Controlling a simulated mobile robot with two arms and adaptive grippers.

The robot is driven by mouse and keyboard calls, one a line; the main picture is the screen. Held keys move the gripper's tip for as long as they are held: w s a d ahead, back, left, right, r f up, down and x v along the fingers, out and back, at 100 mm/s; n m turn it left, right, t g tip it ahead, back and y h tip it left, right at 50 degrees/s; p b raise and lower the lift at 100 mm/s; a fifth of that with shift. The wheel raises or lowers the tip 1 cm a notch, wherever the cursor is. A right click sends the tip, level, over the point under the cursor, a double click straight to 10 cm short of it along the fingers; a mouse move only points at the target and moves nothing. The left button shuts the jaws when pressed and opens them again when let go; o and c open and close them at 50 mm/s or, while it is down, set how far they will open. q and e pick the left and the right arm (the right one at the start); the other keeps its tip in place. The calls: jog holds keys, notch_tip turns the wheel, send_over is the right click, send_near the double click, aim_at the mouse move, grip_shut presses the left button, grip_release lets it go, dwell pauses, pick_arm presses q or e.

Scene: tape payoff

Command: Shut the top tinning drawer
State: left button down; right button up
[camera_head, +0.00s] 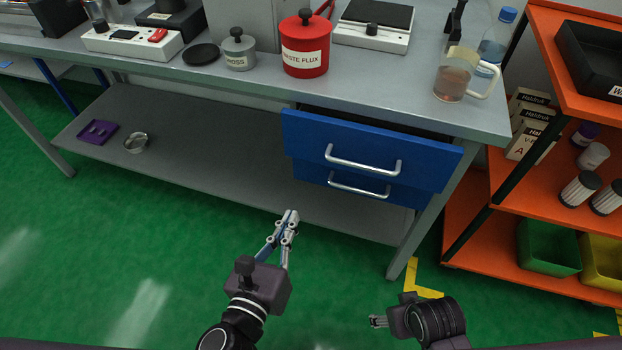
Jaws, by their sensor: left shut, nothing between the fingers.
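The top drawer (310,142) is blue with a silver bar handle (362,166). Its front stands out from under the bench top, and a dark gap shows above it. A lower blue drawer (312,173) with its own bar handle (358,190) sits beneath, set further back and partly hidden. My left gripper (291,214) is shut and empty, below and to the left of the drawers in the picture, touching neither. My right gripper (376,321) is low in the picture, apart from the drawers, and its fingers are too small to read.
The grey bench (140,66) carries a red waste flux pot (305,62), a small grey pot (239,52) and a glass mug (452,82). A lower shelf (215,165) runs underneath. An orange rack (510,190) stands at right. Green floor before the drawers is clear.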

pick_arm(q)
notch_tip(320, 180, up, 6)
jog(key=s+m+t+b, duration=0.1)
jog(key=m+t+b, duration=0.1)
jog(key=m, duration=0.1)
jog(key=p, duration=0.1)
send_near(315, 144)
jog(key=shift+h, duration=0.3)
jog(key=x, duration=0.5)
jog(key=shift+w+f+b, duration=0.3)
jog(key=shift+w+f, duration=0.05)
jog(key=shift+w+d, duration=0.2)
jog(key=shift+w, duration=0.4)
pick_arm(e)
jog(key=shift+v, duration=1.05)
jog(key=shift+w+d+r, duration=0.1)
jog(key=shift+w, duration=0.05)
pick_arm(q)
jog(key=p+x, duration=0.1)
jog(key=x, duration=0.3)
jog(key=shift+w+d+p, duration=0.1)
jog(key=shift+w+p, duration=0.15)
jog(key=shift+p, duration=0.1)
jog(key=shift+w+r, duration=0.1)
jog(key=shift+r, duration=0.1)
pick_arm(e)
notch_tip(315, 144, down, 6)
